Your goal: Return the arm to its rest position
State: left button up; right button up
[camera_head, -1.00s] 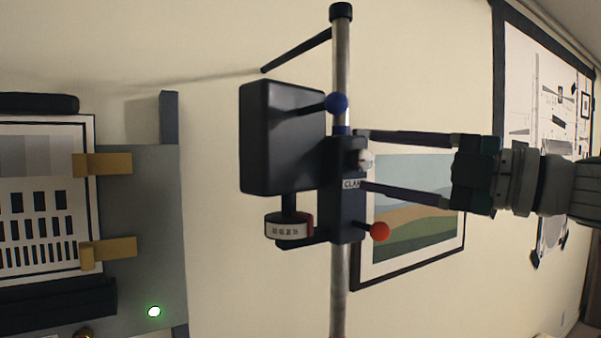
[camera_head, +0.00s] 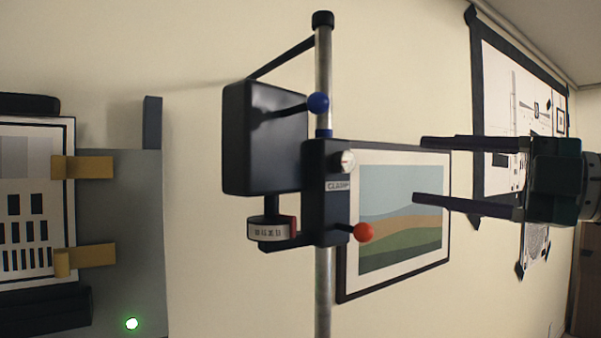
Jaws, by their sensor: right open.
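My right gripper (camera_head: 418,170) comes in from the right in the head view. Its two dark fingers are spread apart and hold nothing. The fingertips point left toward the black clamp block (camera_head: 327,212) on the upright metal pole (camera_head: 323,290), with a clear gap in the picture between them and the clamp. My left gripper is not in view.
A black box (camera_head: 262,140) and a small numbered dial (camera_head: 268,231) sit left of the pole. A grey board (camera_head: 125,205) with yellow clips, a test chart and a green light stands at left. A framed landscape picture (camera_head: 400,200) hangs behind the gripper.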

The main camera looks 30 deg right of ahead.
dwell(0.4)
jog(key=s+d+f+m+g+h+p, duration=0.1)
jog(key=s+f+m+g+h+p, duration=0.15)
jog(key=f+m+h, duration=0.5)
jog(key=s+d+f+m+g+h+p, duration=0.1)
jog(key=s+d+f+m+g+h, duration=0.15)
jog(key=f+m+h, duration=0.5)
jog(key=s+a+f+m+g+y, duration=0.1)
jog(key=s+a+f+g+y, duration=0.2)
jog(key=a, duration=0.6)
jog(key=s+a+f+m+g+y+p, duration=0.1)
jog(key=s+a+f+m+g+y, duration=0.1)
jog(key=s+a+f+g, duration=0.3)
jog(key=s+a+f+y, duration=0.1)
jog(key=s+a+f, duration=0.1)
jog(key=s+a, duration=0.2)
jog(key=shift+s+a+m+y+p, duration=0.3)
jog(key=shift+s+a+y, duration=0.05)
jog(key=shift+y, duration=0.05)
